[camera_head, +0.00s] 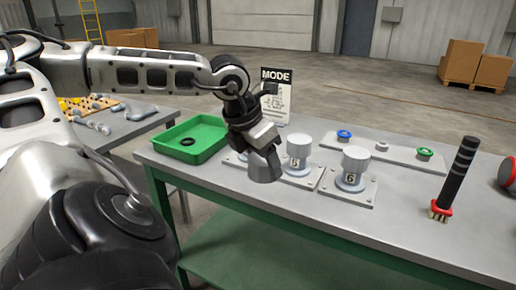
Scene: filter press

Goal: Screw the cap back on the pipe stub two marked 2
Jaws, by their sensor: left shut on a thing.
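My left gripper (257,138) points down over the near left part of the bench, shut on a grey cap (264,166). The cap hangs in front of a grey base plate (233,159); whether it touches anything below is unclear. The stub marked 2 cannot be made out; the gripper and cap cover much of that plate. Right of it two pipe stubs, one in the middle (297,168) and one farther right (350,183), stand upright on plates with pale caps on top. Their small number marks are hard to read. My right gripper is not in view.
A green tray (213,128) holding a black ring (187,141) lies left of the gripper. Behind stand a MODE sign (276,97) and a plate (401,157) with blue, grey and green pieces. A black-handled brush (457,175) stands at right. The bench front (420,240) is clear.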

